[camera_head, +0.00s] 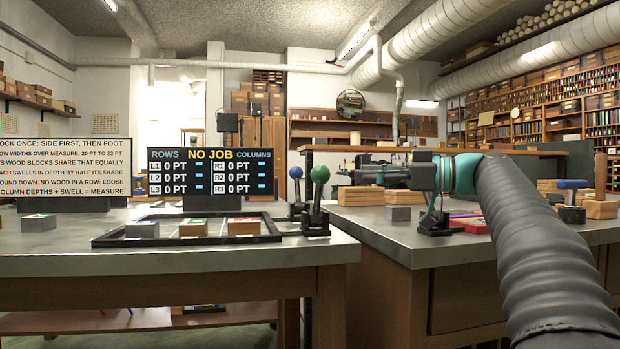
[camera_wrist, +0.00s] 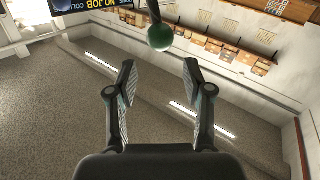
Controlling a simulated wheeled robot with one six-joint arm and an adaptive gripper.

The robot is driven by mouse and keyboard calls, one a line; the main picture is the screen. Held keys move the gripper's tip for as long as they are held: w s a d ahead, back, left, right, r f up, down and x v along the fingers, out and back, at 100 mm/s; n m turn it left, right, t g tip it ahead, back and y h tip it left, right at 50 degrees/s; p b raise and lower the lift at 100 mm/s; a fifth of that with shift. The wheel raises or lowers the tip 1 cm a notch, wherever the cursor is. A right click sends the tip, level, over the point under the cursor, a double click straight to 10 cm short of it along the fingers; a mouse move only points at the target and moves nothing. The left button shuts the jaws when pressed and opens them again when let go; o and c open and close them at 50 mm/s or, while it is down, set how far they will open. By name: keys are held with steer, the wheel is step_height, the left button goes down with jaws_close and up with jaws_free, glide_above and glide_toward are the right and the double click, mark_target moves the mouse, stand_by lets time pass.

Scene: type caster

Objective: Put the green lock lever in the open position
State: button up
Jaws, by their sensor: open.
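The green lock lever has a round green knob (camera_head: 319,174) on a dark stem, standing nearly upright on a dark base at the right end of the left bench. A blue-knobbed lever (camera_head: 296,172) stands close to its left. My gripper (camera_head: 352,177) is level with the green knob, to its right, and points left. In the wrist view my gripper (camera_wrist: 159,78) is open and empty, and the green knob (camera_wrist: 160,37) shows beyond the fingertips, apart from them. The lower stem and base are out of the wrist view.
A dark-framed tray (camera_head: 110,241) with several blocks lies on the left bench. A "NO JOB" display (camera_head: 210,171) and a text board (camera_head: 65,166) stand behind it. The right bench (camera_head: 385,234) holds wooden blocks and another blue-handled device (camera_head: 572,184). A gap separates the bench tops.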

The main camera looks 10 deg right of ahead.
mark_target(318, 194)
steer(key=x, duration=1.2)
steer(key=shift+a, duration=0.35)
steer(key=c, duration=0.9)
steer(key=shift+w+a, duration=0.1)
jaws_close()
steer(key=shift+f, duration=0.1)
